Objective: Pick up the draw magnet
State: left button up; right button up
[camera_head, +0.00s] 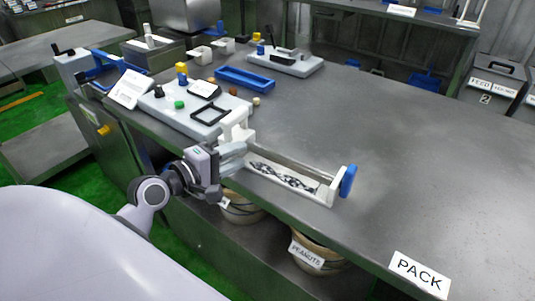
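I cannot tell for sure which thing is the draw magnet. A blue paddle-like piece (348,180) stands upright at the right end of a long, narrow white tray (318,190) and may be it. A dark chain-like strip (282,176) lies in the tray. My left gripper (236,155) is at the tray's left end, by the table's front edge, close to a white upright block (237,125). Its fingers are small and partly hidden, so I cannot tell whether they are open or touching the block. The blue piece is well to its right. My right gripper is not in view.
A white control panel (196,117) with coloured knobs stands behind my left gripper. A blue tray (245,78) and another white device (285,62) are farther back. Baskets, one labelled PEANUTS (307,256), sit below the front edge. The table's right side, by the PACK sign (419,274), is clear.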

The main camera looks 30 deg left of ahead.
aim_at(254, 150)
pick_arm(q)
jog(key=shift+d+x, duration=0.2)
jog(key=shift+x, duration=0.95)
jog(key=shift+d+x, duration=0.2)
jog(key=shift+x, duration=0.9)
jog(key=shift+s, duration=0.1)
grip_shut()
jog(key=shift+r, duration=0.15)
